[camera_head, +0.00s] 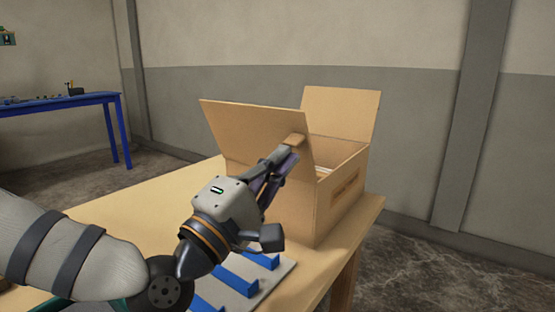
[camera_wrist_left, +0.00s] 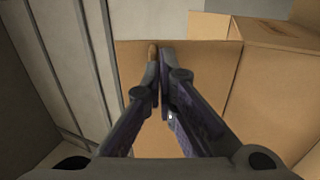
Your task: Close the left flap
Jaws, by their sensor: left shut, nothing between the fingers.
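An open cardboard box (camera_head: 343,190) stands on the wooden table. Its left flap (camera_head: 245,125) is raised and leans outward, with its outer face towards me. The other flap (camera_head: 340,112) stands up on the far side. My left gripper (camera_head: 295,142) is shut and empty, in front of the left flap near its right end. I cannot tell whether it touches the flap. In the left wrist view the closed fingertips (camera_wrist_left: 159,52) lie over a tan cardboard panel (camera_wrist_left: 135,55). My right gripper is not in view.
A grey board with blue holders (camera_head: 238,282) lies on the table (camera_head: 125,215) in front of the box, partly behind my left arm. The table is bare to the left of the box. A blue workbench (camera_head: 60,105) stands far off at the left. A wall is behind.

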